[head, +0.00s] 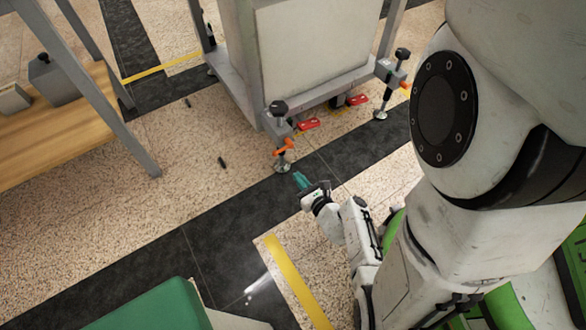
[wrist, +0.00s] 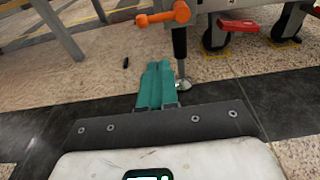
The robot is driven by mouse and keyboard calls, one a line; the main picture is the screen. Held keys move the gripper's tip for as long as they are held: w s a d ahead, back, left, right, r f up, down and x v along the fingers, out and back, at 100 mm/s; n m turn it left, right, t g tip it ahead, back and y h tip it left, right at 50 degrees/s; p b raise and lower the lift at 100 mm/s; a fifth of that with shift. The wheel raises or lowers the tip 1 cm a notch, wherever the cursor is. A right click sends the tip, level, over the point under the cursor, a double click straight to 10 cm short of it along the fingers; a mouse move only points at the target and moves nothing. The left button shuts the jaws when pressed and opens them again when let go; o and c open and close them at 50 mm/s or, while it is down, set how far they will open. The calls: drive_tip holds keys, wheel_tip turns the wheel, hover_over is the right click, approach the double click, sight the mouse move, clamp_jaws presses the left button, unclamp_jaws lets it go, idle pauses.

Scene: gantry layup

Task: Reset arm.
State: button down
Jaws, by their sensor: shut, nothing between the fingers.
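My gripper (head: 301,181) has teal fingers and is at the end of my white arm, low over the floor in the head view. In the wrist view my gripper (wrist: 158,70) shows its two fingers together, shut with nothing between them. It points toward a levelling foot (head: 282,162) of a grey machine frame. An orange handle (head: 284,146) sits on that leg, and it also shows above the fingertips in the wrist view (wrist: 163,15). The gripper looks apart from the leg, though the exact gap is hard to tell.
The grey machine cabinet (head: 312,55) stands on feet and casters with red pedals (head: 308,124). A wooden-shelved bench (head: 58,125) is at left. A green-topped unit (head: 150,308) is at the bottom. Small dark pieces (head: 222,163) lie on the speckled floor. Floor between bench and machine is mostly clear.

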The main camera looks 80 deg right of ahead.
drive_tip(key=p+v, duration=0.1)
drive_tip(key=v, duration=0.3)
drive_tip(key=shift+s+a, duration=0.3)
